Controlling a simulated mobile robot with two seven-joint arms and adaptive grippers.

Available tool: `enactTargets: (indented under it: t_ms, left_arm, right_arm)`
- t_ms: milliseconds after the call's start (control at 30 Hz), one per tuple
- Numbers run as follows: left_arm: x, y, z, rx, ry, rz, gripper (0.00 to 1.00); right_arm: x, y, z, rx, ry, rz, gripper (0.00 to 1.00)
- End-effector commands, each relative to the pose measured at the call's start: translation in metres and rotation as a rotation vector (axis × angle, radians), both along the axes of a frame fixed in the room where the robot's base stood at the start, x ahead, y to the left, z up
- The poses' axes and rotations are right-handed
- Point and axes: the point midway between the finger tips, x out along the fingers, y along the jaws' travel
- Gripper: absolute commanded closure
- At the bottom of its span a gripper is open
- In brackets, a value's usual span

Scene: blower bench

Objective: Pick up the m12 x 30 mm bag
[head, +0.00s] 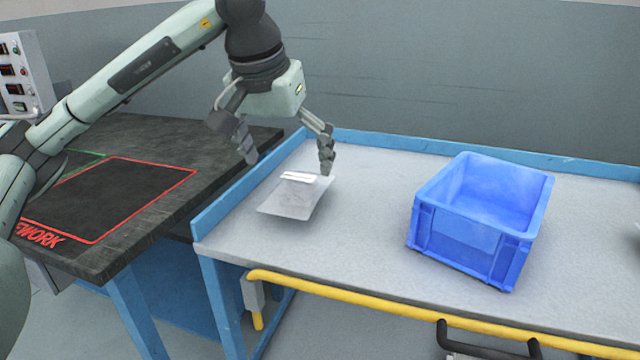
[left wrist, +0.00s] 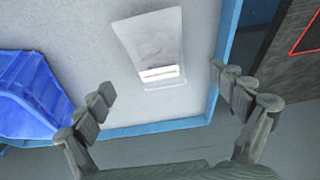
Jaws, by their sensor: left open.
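A clear, flat bag (head: 290,203) with a white label strip lies on the grey bench top near its left end. I cannot read its label, so I cannot confirm the size. It also shows in the left wrist view (left wrist: 152,40), label end towards the gripper. My left gripper (head: 289,164) is open and empty, its fingers wide apart above the label end of the bag. In the left wrist view the two fingertips (left wrist: 163,80) lie on either side of the bag, apart from it. My right gripper is not in view.
A blue bin (head: 465,240) stands right of the bag on the bench (head: 360,240). A raised blue edge (head: 240,190) runs along the bench's left and back. A dark table (head: 150,140) with a red outline adjoins at left. The bench between bag and bin is clear.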

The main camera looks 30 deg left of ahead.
Motion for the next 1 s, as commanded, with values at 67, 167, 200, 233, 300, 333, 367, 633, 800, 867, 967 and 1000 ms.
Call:
enactTargets:
  t_ms: [67, 167, 200, 233, 300, 333, 367, 633, 800, 867, 967, 1000]
  left_arm:
    - [0.002, 0.001, -0.009, 0.001, 0.005, 0.001, 0.05]
    - [0.007, 0.002, -0.019, 0.001, 0.004, 0.001, 0.05]
    - [0.009, 0.002, -0.023, 0.000, 0.004, 0.000, 0.05]
    - [0.011, 0.002, -0.026, 0.001, 0.004, 0.001, 0.05]
    - [0.015, 0.002, -0.034, 0.000, 0.005, 0.000, 0.05]
    - [0.017, 0.002, -0.038, 0.000, 0.006, 0.002, 0.05]
    - [0.020, 0.002, -0.043, 0.000, 0.005, 0.002, 0.05]
    - [0.031, 0.004, -0.067, 0.002, 0.001, 0.001, 0.05]
    - [0.031, 0.004, -0.067, 0.001, 0.000, 0.000, 0.05]
    - [0.031, 0.004, -0.067, 0.001, 0.001, 0.000, 0.09]
    - [0.031, 0.004, -0.067, 0.001, 0.000, 0.000, 0.21]
    - [0.031, 0.004, -0.067, 0.001, 0.000, 0.000, 0.26]
  right_arm:
    - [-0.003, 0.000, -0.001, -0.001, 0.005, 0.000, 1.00]
    - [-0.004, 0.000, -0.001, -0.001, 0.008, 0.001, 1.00]
    - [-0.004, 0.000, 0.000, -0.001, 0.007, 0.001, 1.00]
    - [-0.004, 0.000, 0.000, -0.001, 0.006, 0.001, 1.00]
    - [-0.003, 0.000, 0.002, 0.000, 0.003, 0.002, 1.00]
    - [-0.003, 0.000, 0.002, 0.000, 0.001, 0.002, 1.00]
    - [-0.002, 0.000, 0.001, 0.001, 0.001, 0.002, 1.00]
    - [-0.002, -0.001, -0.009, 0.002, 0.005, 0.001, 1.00]
    - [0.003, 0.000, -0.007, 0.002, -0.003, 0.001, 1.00]
    - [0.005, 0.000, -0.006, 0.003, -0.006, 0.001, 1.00]
    - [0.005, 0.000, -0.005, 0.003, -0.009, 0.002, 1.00]
    - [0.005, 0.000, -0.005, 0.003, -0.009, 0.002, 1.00]
